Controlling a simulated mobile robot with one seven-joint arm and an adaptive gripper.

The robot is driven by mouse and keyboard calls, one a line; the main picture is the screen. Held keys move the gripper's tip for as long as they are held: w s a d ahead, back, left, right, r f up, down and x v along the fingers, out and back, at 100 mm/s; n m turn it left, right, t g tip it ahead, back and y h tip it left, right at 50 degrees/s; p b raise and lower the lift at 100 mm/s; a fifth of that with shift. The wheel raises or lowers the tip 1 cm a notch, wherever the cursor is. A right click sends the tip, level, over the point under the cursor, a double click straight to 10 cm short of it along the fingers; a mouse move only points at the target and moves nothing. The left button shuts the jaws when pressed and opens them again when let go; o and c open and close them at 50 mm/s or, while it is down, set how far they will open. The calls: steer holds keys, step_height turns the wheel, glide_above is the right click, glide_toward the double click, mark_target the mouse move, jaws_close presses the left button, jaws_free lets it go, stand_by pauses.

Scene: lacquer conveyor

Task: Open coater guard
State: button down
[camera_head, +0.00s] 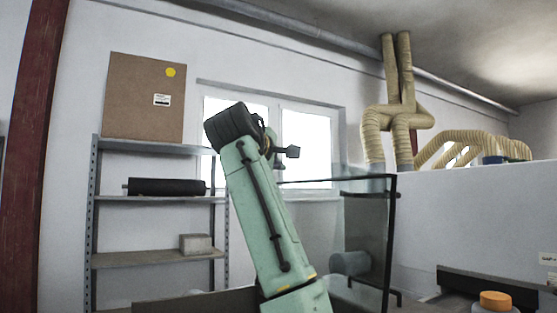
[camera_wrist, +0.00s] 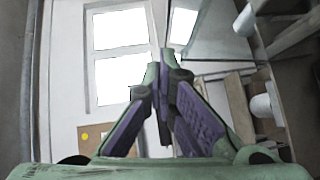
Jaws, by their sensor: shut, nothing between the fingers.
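The coater guard looks to be the clear panel with a dark frame (camera_head: 391,235), right of my arm in the head view. A clear glass pane also shows in the wrist view (camera_wrist: 218,38), to the right of my fingertips. I cannot tell for certain whether the guard is open or shut, and I see no clear handle. My gripper (camera_wrist: 163,62) is shut and empty, its fingertips close together near the pane's left edge; contact cannot be told. In the head view a small dark part (camera_head: 290,152) at the raised arm's end may be the gripper.
A metal shelf (camera_head: 150,199) with a black roller (camera_head: 166,187) and a box (camera_head: 196,243) stands at the left. A window (camera_head: 306,145) is behind my arm. Beige ducts (camera_head: 392,80) and a white wall or housing (camera_head: 470,215) are at the right. An orange-capped container (camera_head: 495,300) is low right.

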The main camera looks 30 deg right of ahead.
steer(key=w+a+b+v, duration=0.1)
steer(key=b+v, duration=0.3)
steer(key=v, duration=0.7)
steer(key=shift+s+a+r, duration=0.2)
steer(key=shift+r, duration=0.15)
